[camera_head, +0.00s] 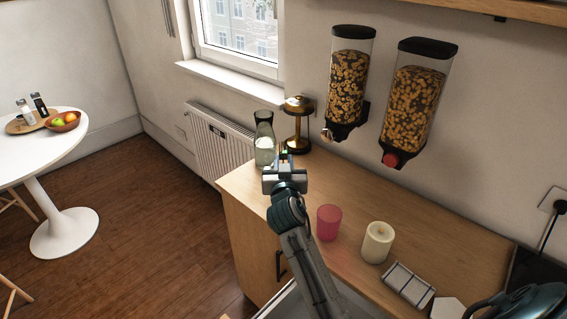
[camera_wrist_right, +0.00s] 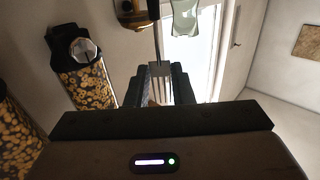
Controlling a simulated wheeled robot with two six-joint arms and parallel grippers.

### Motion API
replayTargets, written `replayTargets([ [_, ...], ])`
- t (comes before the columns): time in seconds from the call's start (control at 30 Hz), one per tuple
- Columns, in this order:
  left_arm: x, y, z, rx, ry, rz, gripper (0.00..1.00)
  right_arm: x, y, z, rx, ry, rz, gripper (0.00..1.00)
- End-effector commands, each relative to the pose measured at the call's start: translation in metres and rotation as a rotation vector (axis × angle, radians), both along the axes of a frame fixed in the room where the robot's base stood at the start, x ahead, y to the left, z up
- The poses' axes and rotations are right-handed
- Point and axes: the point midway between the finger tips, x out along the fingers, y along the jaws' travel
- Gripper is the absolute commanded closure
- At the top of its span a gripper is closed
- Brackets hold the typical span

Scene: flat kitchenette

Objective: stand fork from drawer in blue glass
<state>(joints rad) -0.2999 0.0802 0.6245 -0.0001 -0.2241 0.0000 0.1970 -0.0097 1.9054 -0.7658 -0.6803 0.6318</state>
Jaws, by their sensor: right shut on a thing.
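My right gripper (camera_head: 284,164) is over the far left end of the wooden counter, near the glass carafe. In the right wrist view its fingers (camera_wrist_right: 158,86) are shut on a fork (camera_wrist_right: 158,70), whose slotted pale end shows between them and whose thin dark part extends toward the top of the picture. In the head view the fork cannot be made out clearly. I cannot make out a blue glass; the gripper and arm cover part of the counter. A pink glass (camera_head: 329,222) stands upright to the right of my right arm. My left gripper is not in view.
The carafe (camera_head: 264,145) and a brass stand (camera_head: 298,128) are behind the gripper. A candle (camera_head: 377,243) and a white rack (camera_head: 409,285) are to the right. Two cereal dispensers (camera_head: 347,85) (camera_head: 414,100) hang on the wall. A kettle (camera_head: 530,302) is at lower right.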

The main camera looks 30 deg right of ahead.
Motion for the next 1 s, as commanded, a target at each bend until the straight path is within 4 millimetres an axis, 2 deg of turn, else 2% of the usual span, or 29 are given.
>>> replayTargets([
  [0.1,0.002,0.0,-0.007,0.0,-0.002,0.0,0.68,0.0,0.0,-0.007,0.0,0.0,0.0,1.0],
  [0.43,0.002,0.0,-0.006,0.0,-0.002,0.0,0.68,0.0,0.0,-0.007,0.0,0.0,0.0,1.0],
  [0.47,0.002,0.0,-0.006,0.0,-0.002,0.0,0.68,0.0,0.0,-0.007,0.0,0.0,0.0,0.73],
  [0.57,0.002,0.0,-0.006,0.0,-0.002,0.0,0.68,0.0,0.0,-0.007,0.0,0.0,0.0,0.54],
  [0.87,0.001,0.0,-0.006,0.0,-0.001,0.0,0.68,0.0,0.0,-0.006,0.0,0.0,0.0,0.54],
  [1.0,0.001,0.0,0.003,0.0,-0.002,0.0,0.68,0.006,0.0,0.006,-0.001,0.0,0.004,0.54],
])
